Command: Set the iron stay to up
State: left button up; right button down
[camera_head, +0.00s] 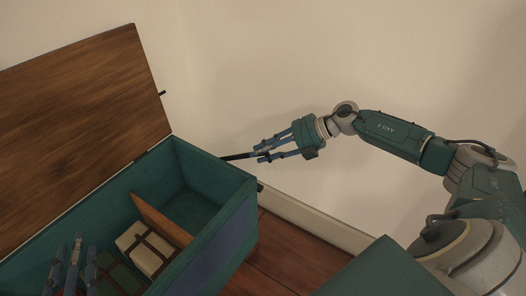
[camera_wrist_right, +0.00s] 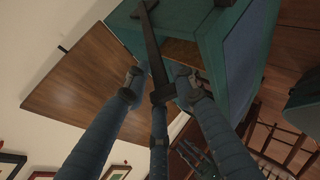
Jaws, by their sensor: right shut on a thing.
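The iron stay (camera_head: 236,157) is a thin dark bar at the right end of the teal chest (camera_head: 215,160). In the head view it runs roughly level from the chest's rim to my right gripper (camera_head: 262,153). My right gripper is shut on the stay, and its fingers hide part of it. In the right wrist view the stay (camera_wrist_right: 152,45) runs down from the chest's end to between the fingertips (camera_wrist_right: 160,88). The chest's brown wooden lid (camera_head: 85,85) stands open. My left gripper (camera_head: 73,262) is over the chest's near left part, fingers upward, apparently open and empty.
A small dark peg (camera_head: 162,93) sticks out of the lid's right edge. A wooden divider (camera_head: 160,219) and a pale strapped block (camera_head: 146,248) are inside the chest. A pale wall stands behind my right arm. Framed pictures (camera_wrist_right: 115,172) hang on the wall.

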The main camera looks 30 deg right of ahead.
jog(key=shift+s+d+f, duration=0.1)
jog(key=shift+s+f, duration=0.1)
jog(key=shift+f, duration=0.1)
jog(key=c, duration=1.7)
grip_release()
jog(key=shift+r, duration=0.2)
jog(key=shift+v, duration=5.95)
jog(key=shift+d, duration=0.1)
